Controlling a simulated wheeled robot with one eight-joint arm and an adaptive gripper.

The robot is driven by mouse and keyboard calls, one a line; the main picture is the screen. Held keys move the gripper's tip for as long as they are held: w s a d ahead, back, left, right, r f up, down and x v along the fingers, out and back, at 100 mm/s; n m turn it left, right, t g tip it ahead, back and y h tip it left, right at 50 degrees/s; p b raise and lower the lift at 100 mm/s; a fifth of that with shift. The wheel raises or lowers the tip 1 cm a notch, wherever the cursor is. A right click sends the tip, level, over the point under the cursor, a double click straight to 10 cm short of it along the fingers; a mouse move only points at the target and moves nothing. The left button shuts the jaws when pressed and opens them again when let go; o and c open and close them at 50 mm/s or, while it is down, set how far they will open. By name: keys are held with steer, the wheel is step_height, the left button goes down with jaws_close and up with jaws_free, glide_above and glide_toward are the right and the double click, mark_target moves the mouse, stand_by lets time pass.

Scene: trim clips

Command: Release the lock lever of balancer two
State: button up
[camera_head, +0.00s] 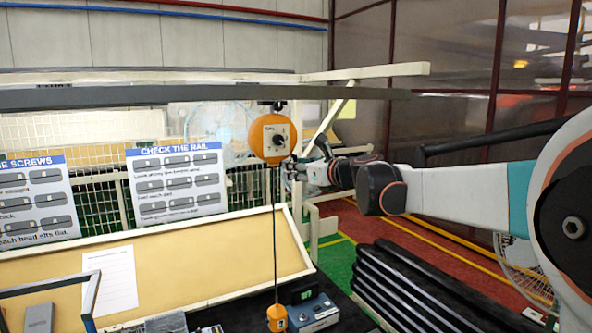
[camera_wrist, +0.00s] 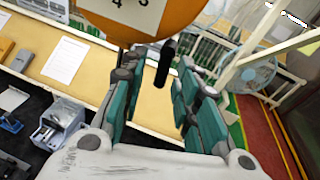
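An orange round balancer (camera_head: 269,138) hangs from the overhead rail in the head view, with a pale dial plate on its face. Its lower part fills the top of the wrist view (camera_wrist: 120,32), where upside-down digits show on the plate. A black lever (camera_wrist: 166,62) sticks out below it. My gripper (camera_head: 292,170) is just below and right of the balancer in the head view. In the wrist view my gripper (camera_wrist: 160,80) is open, its teal fingers apart on either side of the lever. Whether they touch it, I cannot tell. The balancer's number is not readable.
The rail (camera_head: 200,95) crosses above. A tan slanted board (camera_head: 190,265) lies behind; stacked black bars (camera_head: 410,285) lie right.

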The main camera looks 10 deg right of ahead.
steer(key=v, duration=1.1)
steer(key=shift+s, duration=0.4)
